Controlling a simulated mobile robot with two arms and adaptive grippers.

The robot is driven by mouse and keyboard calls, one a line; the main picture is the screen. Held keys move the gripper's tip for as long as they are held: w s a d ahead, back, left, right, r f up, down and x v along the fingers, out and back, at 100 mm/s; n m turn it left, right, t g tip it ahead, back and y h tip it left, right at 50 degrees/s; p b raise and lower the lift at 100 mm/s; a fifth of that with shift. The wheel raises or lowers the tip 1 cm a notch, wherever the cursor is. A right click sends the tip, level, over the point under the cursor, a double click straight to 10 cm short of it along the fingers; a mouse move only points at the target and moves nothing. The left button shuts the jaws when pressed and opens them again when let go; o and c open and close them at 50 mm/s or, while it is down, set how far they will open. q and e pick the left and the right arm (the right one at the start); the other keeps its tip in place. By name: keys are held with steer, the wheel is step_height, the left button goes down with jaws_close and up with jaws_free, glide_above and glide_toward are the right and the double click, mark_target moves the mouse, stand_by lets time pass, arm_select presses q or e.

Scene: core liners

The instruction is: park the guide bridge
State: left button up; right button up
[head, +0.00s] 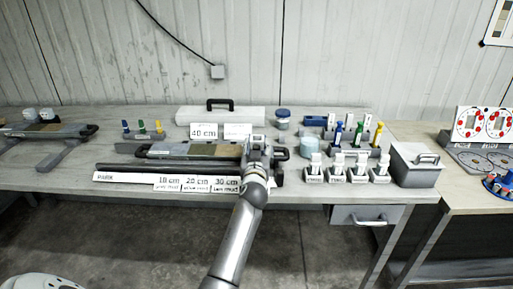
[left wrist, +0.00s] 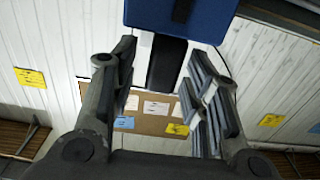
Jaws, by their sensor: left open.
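A long grey core trough (head: 190,150) lies on the bench, with a dark rail (head: 170,167) along its front. A white PARK label (head: 110,177) is at the rail's left end. My left gripper (head: 262,150) is over the trough's right end and hides what is under it. In the left wrist view the left gripper (left wrist: 165,70) is open, with a dark upright bar (left wrist: 166,65) between its fingers and a blue block (left wrist: 178,15) above. I cannot tell surely whether these belong to the guide bridge. My right gripper is not in view.
Cards for 10, 20 and 30 cm (head: 196,184) line the front edge. A lidded case (head: 225,115) stands behind. Several white-topped bottles (head: 335,169) and a grey box (head: 415,164) stand to the right. Coloured markers (head: 142,129) stand at the back left.

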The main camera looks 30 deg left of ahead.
arm_select(q)
steer(key=shift+w+a, duration=0.1)
steer(key=shift+w, duration=0.05)
jaws_close()
steer(key=shift+a, duration=0.1)
stand_by(0.3)
